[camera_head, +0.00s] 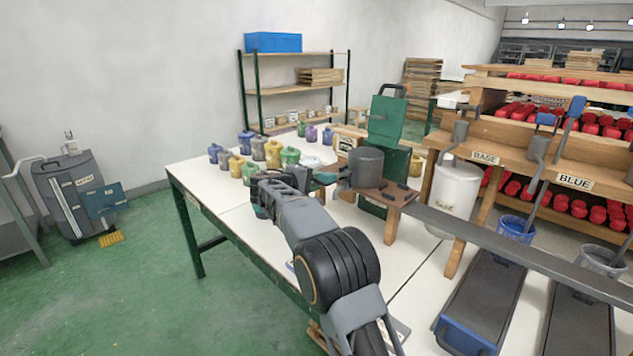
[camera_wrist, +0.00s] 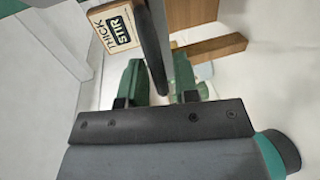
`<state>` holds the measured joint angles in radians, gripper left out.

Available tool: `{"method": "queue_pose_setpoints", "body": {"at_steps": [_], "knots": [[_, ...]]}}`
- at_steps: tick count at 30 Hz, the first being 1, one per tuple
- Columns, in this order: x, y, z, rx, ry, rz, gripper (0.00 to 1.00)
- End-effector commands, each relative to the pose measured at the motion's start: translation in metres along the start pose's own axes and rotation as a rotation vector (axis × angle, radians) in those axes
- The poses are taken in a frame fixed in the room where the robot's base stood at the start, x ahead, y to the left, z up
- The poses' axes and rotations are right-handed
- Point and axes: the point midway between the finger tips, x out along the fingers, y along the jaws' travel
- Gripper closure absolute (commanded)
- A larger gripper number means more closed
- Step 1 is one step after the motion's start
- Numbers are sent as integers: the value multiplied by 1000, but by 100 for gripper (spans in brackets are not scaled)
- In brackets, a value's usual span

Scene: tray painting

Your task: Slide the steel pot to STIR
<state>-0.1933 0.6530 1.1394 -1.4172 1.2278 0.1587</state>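My gripper (camera_head: 325,178) is at the pot's left side in the head view. In the wrist view the green fingers of my gripper (camera_wrist: 158,75) stand on both sides of a dark grey bar (camera_wrist: 155,45), which looks like the pot's handle. I cannot tell whether both fingers press on it. The THICK STIR sign (camera_wrist: 112,30) is on a wooden block just beyond; the pot's inside is hidden.
Several coloured jars (camera_head: 258,150) stand on the white table (camera_head: 222,205) left of my gripper. A white bucket (camera_head: 455,195) stands to the right. A long grey rail (camera_head: 510,240) runs from the stand toward the right. The table's front left is clear.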

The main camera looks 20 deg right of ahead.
Motion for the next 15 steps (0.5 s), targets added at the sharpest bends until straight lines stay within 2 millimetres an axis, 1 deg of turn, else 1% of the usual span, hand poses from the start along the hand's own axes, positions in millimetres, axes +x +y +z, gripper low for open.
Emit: {"method": "queue_pose_setpoints", "body": {"at_steps": [1, 3, 10, 13, 15], "knots": [[1, 0, 1, 0, -3, 0, 66], [2, 0, 2, 0, -5, -1, 62], [1, 0, 2, 0, -8, -1, 62], [-7, 0, 2, 0, -6, -1, 62], [-16, 1, 1, 0, -5, -1, 62]]}}
